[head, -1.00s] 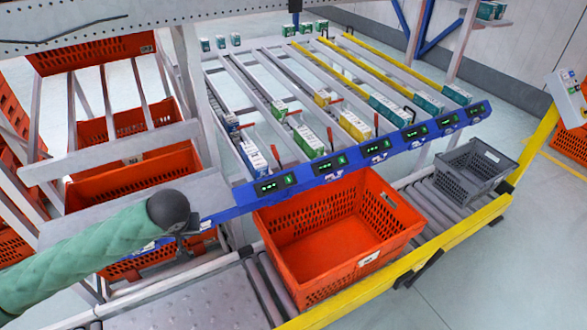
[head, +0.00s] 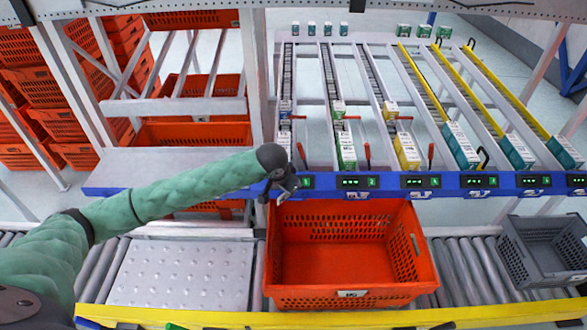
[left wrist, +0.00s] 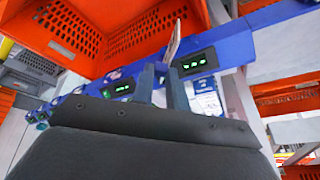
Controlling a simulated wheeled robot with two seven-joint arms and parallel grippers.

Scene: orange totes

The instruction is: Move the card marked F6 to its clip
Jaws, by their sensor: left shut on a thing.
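My left gripper (head: 280,192) is at the blue rail (head: 330,192), beside the leftmost visible green-lit display (head: 306,182) and above the back left corner of the orange tote. In the left wrist view, my left gripper (left wrist: 166,85) is shut on a thin pale card (left wrist: 175,42), seen nearly edge-on. The card's marking is not readable. The card cannot be made out in the head view. A lit display (left wrist: 195,62) on the rail shows close to the card and fingers. The clips cannot be told clearly. My right gripper is not in view.
An orange tote (head: 345,297) stands on the roller conveyor below the rail, seemingly empty. A grey tote (head: 545,255) stands at right. Sloped lanes behind the rail hold cartons, including a yellow-white one (head: 407,150). A grey shelf (head: 165,168) lies behind my left arm.

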